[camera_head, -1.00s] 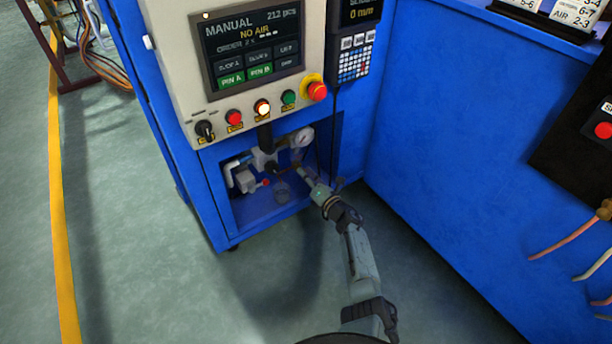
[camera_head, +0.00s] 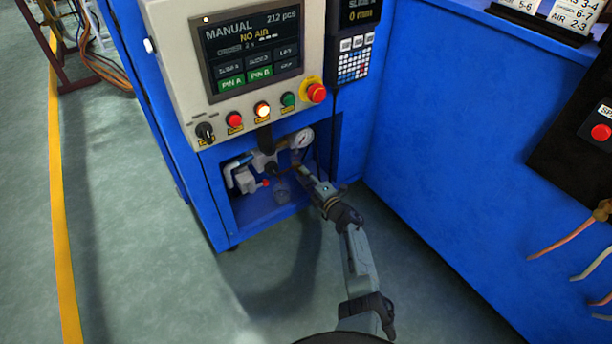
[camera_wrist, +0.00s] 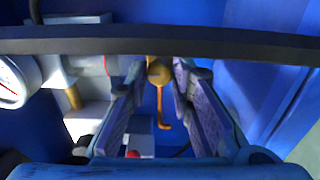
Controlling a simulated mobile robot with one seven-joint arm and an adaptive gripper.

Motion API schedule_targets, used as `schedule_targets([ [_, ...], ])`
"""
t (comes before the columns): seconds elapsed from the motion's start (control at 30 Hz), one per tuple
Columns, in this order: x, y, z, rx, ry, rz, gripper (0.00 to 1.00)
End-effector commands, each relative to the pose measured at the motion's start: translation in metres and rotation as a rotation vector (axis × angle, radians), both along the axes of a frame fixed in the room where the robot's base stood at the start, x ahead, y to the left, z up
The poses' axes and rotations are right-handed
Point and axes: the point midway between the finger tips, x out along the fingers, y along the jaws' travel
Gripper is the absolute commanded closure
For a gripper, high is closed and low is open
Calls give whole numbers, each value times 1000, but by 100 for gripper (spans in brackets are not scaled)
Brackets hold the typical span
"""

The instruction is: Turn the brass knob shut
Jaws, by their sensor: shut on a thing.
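The brass knob (camera_wrist: 158,73) shows in the wrist view as a small round golden piece between my fingertips. My gripper (camera_wrist: 160,78) has a finger on each side of it and is shut on it. A thin orange-brass hooked rod (camera_wrist: 161,115) shows just below the knob. In the head view my gripper (camera_head: 303,171) reaches into the open bay (camera_head: 290,210) of the blue cabinet, at the right of the air fittings. There the knob is too small and too covered to make out clearly.
A round pressure gauge (camera_head: 302,138) sits just above my gripper; it also shows in the wrist view (camera_wrist: 10,82). White fittings (camera_head: 243,179) and a clear bowl (camera_head: 281,190) are to the left. The control panel (camera_head: 170,60) overhangs the bay; its screen (camera_head: 250,48) reads "NO AIR".

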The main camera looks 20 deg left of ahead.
Motion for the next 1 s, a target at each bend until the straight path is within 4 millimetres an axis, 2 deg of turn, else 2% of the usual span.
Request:
schedule_targets([
  [0.57, 0, 0, -1, 19, 24, 0, 100],
  [0.6, 0, 0, -1, 18, 25, 0, 77],
  [0.87, 0, 0, 0, 18, 24, 0, 59],
  [1.0, 0, 0, 0, 18, 24, 0, 59],
])
